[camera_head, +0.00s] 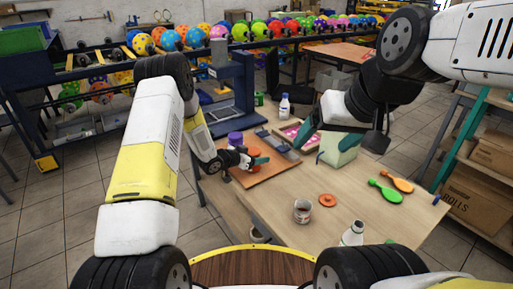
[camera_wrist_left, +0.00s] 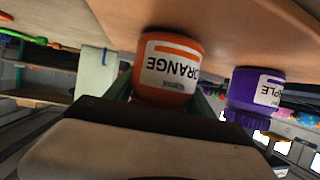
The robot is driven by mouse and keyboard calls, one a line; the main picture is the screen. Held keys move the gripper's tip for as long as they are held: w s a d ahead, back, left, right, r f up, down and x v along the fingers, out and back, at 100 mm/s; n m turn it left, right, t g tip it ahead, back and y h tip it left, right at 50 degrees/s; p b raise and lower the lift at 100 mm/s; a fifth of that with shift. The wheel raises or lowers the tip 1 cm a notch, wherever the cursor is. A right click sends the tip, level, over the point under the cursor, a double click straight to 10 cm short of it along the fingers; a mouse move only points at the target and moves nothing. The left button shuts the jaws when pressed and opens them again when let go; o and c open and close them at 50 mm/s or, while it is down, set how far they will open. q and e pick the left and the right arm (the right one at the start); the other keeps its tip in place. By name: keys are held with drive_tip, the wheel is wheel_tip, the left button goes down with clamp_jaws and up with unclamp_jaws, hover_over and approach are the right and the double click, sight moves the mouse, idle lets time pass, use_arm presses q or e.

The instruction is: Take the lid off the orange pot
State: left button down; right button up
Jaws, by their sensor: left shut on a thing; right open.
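The orange pot (camera_wrist_left: 168,68), with a white label reading ORANGE, appears upside down in the left wrist view, where the tabletop is at the top of the picture. My left gripper (camera_wrist_left: 163,98) is shut around its end away from the table, one finger on each side. I cannot tell whether the fingers hold only the lid or also the body; the lid's edge is not clear. In the head view the left gripper (camera_head: 255,161) largely covers the pot on a brown board (camera_head: 271,172).
A purple pot (camera_head: 235,138) stands close behind the orange one. A pale box (camera_head: 339,150) stands near my right gripper.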

use_arm(q)
drive_tip(key=shift+f, duration=0.15)
drive_tip(key=shift+c, duration=1.8)
unclamp_jaws()
